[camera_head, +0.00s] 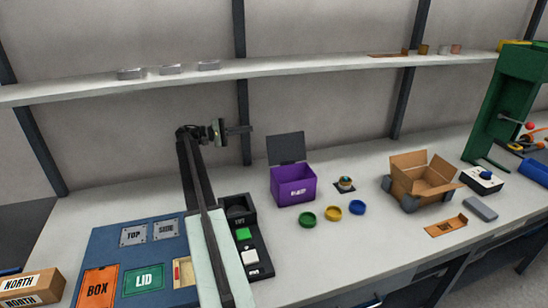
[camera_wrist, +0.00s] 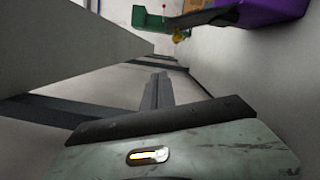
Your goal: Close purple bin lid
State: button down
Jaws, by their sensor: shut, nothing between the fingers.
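The purple bin (camera_head: 293,187) stands on the table, right of my arm. Its dark grey lid (camera_head: 286,147) is open, tilted up at the back edge of the bin. The bin also shows at the top right of the wrist view (camera_wrist: 268,12), with the dark lid (camera_wrist: 208,17) beside it. My gripper (camera_head: 250,128) is shut and empty. It is in the air left of the raised lid and apart from it, below the shelf. Its closed fingers point away from the camera in the wrist view (camera_wrist: 160,76).
A long shelf (camera_head: 90,92) runs along the wall above the bin. Green, yellow and blue rings (camera_head: 333,213) lie in front of the bin. An open cardboard box (camera_head: 422,182) stands to the right. A black tray (camera_head: 262,262) is left of the bin.

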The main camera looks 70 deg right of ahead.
aim_at(274, 139)
notch_tip(274, 139, down, 6)
jog(key=r+b, duration=0.1)
jog(key=b, duration=0.2)
jog(key=shift+s+d+r+p, duration=0.3)
jog(key=shift+s+d+p, duration=0.05)
jog(key=shift+s, duration=1.55)
jog(key=shift+s+d+r+p, duration=0.35)
jog(key=shift+s+d, duration=0.05)
jog(key=shift+s, duration=1.45)
jog(key=shift+s+d+r+p, duration=0.3)
jog(key=shift+s+d+p, duration=0.05)
jog(key=shift+s, duration=1.55)
